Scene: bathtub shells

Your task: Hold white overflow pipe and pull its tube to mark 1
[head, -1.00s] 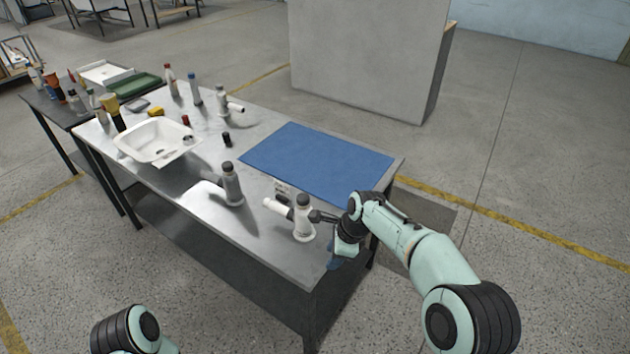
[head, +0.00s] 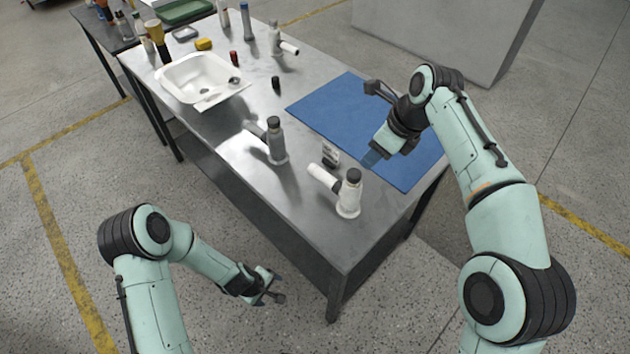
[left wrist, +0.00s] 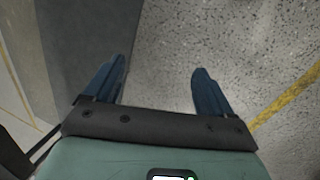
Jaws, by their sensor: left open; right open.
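The white overflow pipe (head: 349,195) stands upright near the front right corner of the steel table. It has a dark cap, and its white tube (head: 323,178) sticks out to the left. Marks on the tube are too small to read. My right gripper (head: 373,158) is open above the blue mat, behind and right of the pipe, apart from it. My left gripper (head: 272,289) is open and low in front of the table edge, left of the pipe. In the left wrist view its two blue fingers (left wrist: 158,85) are apart with only floor between them.
A grey pipe (head: 276,140) stands left of the white one, and another pipe (head: 276,40) stands at the back. A small card (head: 330,155) is behind the white tube. The blue mat (head: 325,105), white basin (head: 205,98) and bottles are further off.

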